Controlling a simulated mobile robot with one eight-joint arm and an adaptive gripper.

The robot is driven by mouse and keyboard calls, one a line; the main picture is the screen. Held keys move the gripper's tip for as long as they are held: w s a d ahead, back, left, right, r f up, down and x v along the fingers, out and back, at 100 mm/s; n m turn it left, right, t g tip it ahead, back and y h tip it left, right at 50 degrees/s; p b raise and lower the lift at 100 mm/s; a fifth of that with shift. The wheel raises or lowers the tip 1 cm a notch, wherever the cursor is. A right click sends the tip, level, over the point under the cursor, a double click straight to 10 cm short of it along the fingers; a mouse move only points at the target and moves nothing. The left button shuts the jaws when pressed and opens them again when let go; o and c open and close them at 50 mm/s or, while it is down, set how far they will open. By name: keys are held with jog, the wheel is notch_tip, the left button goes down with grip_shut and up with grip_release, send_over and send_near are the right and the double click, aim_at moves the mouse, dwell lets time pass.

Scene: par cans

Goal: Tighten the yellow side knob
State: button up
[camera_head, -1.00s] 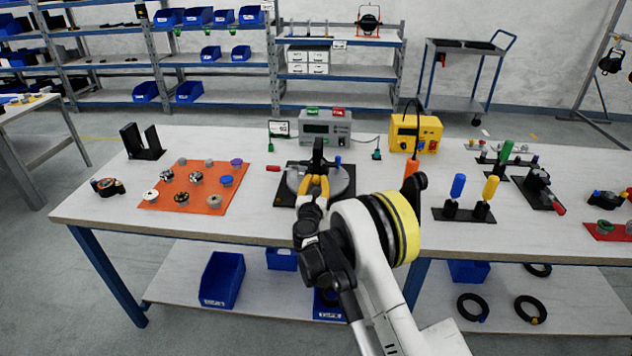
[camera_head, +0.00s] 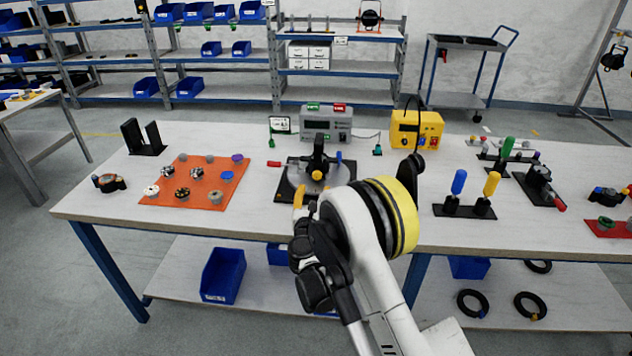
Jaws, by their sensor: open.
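The yellow side knob (camera_head: 317,175) is a small round knob on the near side of a black fixture (camera_head: 317,158). The fixture stands on a grey round plate (camera_head: 340,178) at the middle of the table, over a black base. My gripper (camera_head: 304,198) is open, just in front of and slightly left of the knob, at the table's near side. One orange-yellow finger shows upright; the other is mostly hidden by my arm. The gripper looks apart from the knob, with nothing visible in it. My arm hides the plate's near right part.
An orange mat (camera_head: 195,180) with several knobs lies left. A grey power box (camera_head: 326,122) and a yellow box (camera_head: 417,128) stand behind. Blue and yellow-handled tools (camera_head: 465,210) stand right. A red piece (camera_head: 274,164) lies beside the fixture. Bare table (camera_head: 240,215) shows front left.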

jog(key=shift+s, duration=2.1)
